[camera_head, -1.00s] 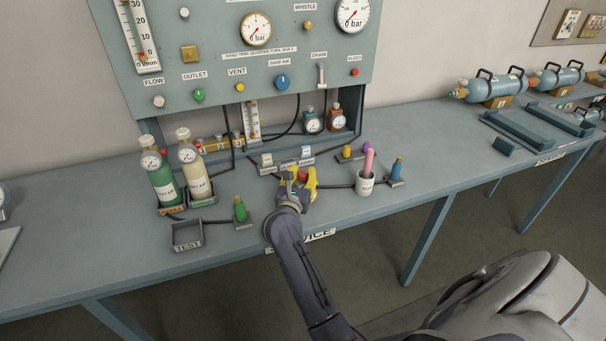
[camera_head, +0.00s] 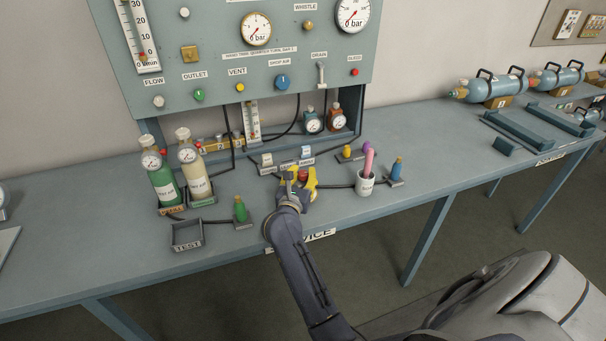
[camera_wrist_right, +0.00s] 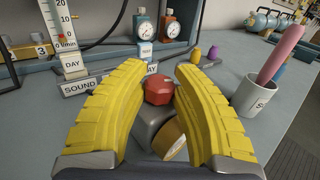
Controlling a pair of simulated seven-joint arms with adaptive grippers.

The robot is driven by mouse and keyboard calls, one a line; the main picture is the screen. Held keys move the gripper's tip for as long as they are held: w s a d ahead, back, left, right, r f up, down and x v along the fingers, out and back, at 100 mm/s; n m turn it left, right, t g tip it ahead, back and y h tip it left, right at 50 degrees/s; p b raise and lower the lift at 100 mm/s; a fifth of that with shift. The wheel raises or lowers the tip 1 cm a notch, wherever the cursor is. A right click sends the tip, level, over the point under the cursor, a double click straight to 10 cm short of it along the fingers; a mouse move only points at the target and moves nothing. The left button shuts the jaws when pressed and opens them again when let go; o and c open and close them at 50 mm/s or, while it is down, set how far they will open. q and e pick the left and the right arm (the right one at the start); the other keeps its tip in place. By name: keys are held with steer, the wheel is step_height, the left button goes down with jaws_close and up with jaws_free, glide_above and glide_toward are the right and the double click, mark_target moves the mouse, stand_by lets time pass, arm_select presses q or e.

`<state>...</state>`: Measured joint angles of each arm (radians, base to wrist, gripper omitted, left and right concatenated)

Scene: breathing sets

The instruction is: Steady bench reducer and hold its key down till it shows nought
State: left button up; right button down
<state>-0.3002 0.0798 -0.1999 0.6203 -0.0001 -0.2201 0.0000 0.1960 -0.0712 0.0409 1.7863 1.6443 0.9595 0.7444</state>
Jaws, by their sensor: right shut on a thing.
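The bench reducer (camera_wrist_right: 153,122) is a small grey body with a red faceted knob (camera_wrist_right: 159,89) and a brass-rimmed round part (camera_wrist_right: 173,138). In the head view its red top (camera_head: 303,176) shows between the yellow fingers. My right gripper (camera_head: 302,184) is shut on the reducer at the bench's front middle. In the right wrist view its yellow fingers (camera_wrist_right: 160,98) stand on either side of the body. I cannot read a dial on the reducer, and no key can be made out. My left gripper is not in view.
A green cylinder (camera_head: 164,183), a cream cylinder (camera_head: 195,177) and a TEST tray (camera_head: 187,236) are left.

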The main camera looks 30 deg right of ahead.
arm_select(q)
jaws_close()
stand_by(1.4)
